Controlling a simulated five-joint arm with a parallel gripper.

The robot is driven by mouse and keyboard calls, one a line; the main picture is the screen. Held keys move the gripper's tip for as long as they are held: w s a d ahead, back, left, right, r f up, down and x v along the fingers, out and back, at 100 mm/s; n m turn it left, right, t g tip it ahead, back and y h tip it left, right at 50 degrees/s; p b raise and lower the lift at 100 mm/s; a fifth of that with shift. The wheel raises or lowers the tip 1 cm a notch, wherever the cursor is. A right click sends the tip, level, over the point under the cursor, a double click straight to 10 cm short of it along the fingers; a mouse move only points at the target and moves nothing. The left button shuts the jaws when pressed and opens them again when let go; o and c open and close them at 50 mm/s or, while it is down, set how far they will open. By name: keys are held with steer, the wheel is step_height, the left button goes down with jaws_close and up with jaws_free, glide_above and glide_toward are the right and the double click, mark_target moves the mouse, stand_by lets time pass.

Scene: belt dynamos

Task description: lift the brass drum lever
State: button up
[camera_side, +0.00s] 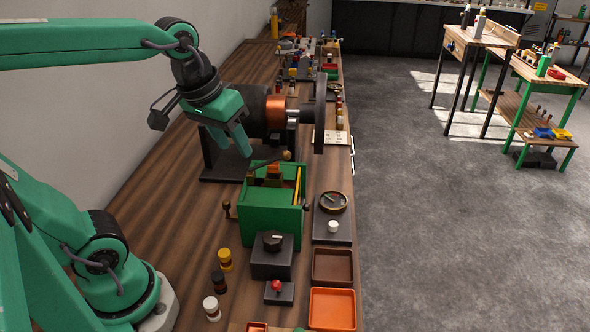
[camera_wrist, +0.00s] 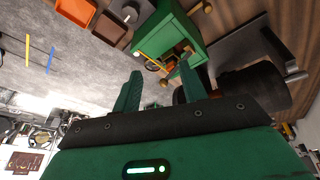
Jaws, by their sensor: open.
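The green box (camera_side: 270,219) stands on the bench in the side view, with an open top and copper-coloured parts inside. A dark lever with a brass-coloured knob (camera_side: 286,156) slopes up across its top. My gripper (camera_side: 235,151) is open and empty, pointing down just above and left of the box's back edge. In the wrist view the green box (camera_wrist: 176,32) is beyond my gripper (camera_wrist: 160,68). The brass knob (camera_wrist: 163,83) shows there between the two fingers; I cannot tell how far it is from them.
A dark machine with a copper band (camera_side: 276,112) and a large wheel (camera_side: 320,113) stands behind the box. A crank (camera_side: 227,208) sticks out on its left. A gauge (camera_side: 333,202), a dark knob block (camera_side: 272,256) and an orange tray (camera_side: 332,308) are nearby.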

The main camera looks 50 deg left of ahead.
steer(key=w+r+n+g, duration=0.2)
steer(key=w+n, duration=0.2)
steer(key=w, duration=0.3)
steer(key=n+g, duration=0.2)
steer(key=n, duration=0.1)
glide_toward(269, 162)
steer(key=w+d+r, duration=0.2)
steer(key=d, duration=0.1)
steer(key=shift+w, duration=0.25)
steer(key=shift+w+f+n+g, duration=0.2)
steer(key=shift+w+n+g, duration=0.2)
steer(key=shift+w+n, duration=0.15)
steer(key=shift+s+f, duration=0.1)
steer(key=shift+f, duration=0.05)
steer(key=shift+s+a+f, duration=0.1)
steer(key=shift+s+f, duration=0.05)
steer(key=shift+f, duration=1.7)
steer(key=shift+s+a+f, duration=0.1)
steer(key=shift+s+f, duration=0.05)
steer(key=shift+f, duration=1.75)
jaws_close()
